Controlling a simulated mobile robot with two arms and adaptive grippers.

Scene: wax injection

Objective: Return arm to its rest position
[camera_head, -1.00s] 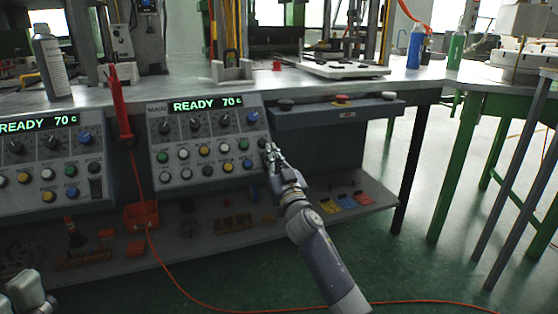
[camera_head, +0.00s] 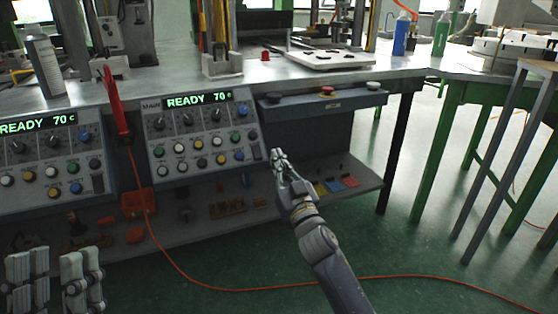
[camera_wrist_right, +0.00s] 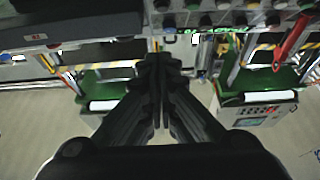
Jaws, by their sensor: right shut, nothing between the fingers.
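My right gripper (camera_head: 277,154) is shut and empty. In the head view it shows just right of the lower right corner of the main control panel (camera_head: 202,135), with the arm reaching up from the bottom. In the right wrist view its dark fingers (camera_wrist_right: 160,62) are together, with nothing between them. My left gripper (camera_head: 56,280) is at the bottom left corner of the head view, its two fingers apart with a gap and nothing seen between them. The panel display reads READY 70 C.
A second panel (camera_head: 48,155) stands at the left, with a red tool (camera_head: 116,105) hanging between the panels. A lower shelf (camera_head: 365,188) holds small coloured pieces. An orange hose (camera_head: 215,288) lies on the green floor. A green-legged table (camera_head: 447,155) stands right.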

